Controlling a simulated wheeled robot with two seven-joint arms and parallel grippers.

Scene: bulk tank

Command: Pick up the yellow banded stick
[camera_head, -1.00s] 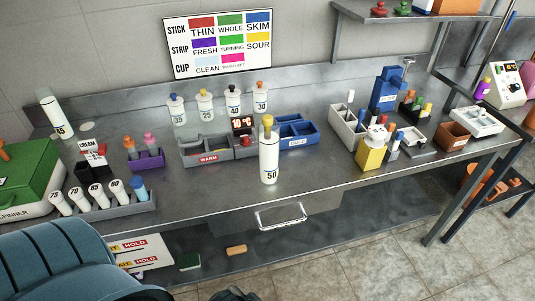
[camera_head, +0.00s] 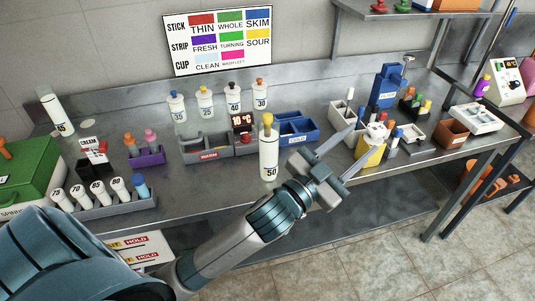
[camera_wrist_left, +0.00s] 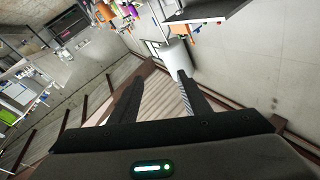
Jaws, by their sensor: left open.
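A small yellow-topped piece (camera_head: 427,105) stands in a black rack (camera_head: 408,110) among red and green ones at the right of the counter. It is too small to tell whether it is the yellow banded stick. A yellow knob (camera_head: 267,119) tops the white bottle marked 50 (camera_head: 268,152). My left gripper (camera_head: 366,143) is open and empty at the counter's front, right of that bottle. Its fingers point toward the yellow block (camera_head: 369,157) and partly cover it. In the left wrist view the open fingers (camera_wrist_left: 160,78) hold nothing. My right gripper is not in view.
Near my left gripper stand a white caddy (camera_head: 342,121), small sticks and a blue holder (camera_head: 388,87). A brown box (camera_head: 452,135) and white tray (camera_head: 476,117) stand farther right.

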